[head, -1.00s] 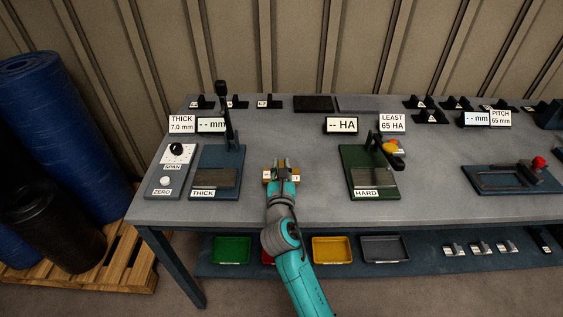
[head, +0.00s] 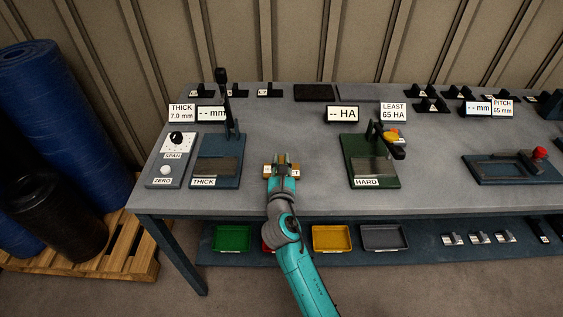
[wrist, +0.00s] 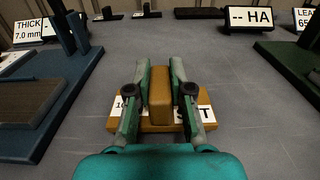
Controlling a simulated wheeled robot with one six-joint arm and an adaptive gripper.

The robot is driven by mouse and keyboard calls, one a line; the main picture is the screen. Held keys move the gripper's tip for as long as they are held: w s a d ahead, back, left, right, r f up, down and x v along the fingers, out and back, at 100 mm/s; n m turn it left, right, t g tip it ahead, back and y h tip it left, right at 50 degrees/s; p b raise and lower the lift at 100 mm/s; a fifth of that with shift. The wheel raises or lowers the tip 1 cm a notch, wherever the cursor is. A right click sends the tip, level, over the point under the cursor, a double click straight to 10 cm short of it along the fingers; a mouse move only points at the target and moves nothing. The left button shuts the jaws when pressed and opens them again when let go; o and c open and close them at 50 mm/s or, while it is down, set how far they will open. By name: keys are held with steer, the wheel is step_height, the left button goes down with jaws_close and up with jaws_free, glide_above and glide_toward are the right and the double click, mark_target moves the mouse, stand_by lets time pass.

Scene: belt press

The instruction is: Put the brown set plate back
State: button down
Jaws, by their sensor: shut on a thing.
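The brown set plate (wrist: 160,124) is in my gripper, its raised brown grip block (wrist: 160,95) between the two fingers. White labels on the plate show "SET" and, partly hidden, "10". My gripper (wrist: 160,88) is shut on this block. In the head view the plate (head: 268,171) shows at both sides of my gripper (head: 282,166), over the bench between the thickness gauge (head: 217,158) and the green hardness gauge (head: 371,168). I cannot tell how high it is above the bench.
Several small black stands, one of them labelled (head: 269,91), line the back of the bench beside a dark pad (head: 314,92). The grey bench top (head: 310,130) around my gripper is clear. Coloured bins, such as the yellow one (head: 332,239), sit on the lower shelf.

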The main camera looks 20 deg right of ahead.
mark_target(281, 161)
steer(key=shift+f, duration=0.3)
stand_by(0.4)
steer(key=shift+r, duration=0.15)
steer(key=shift+r, duration=1.9)
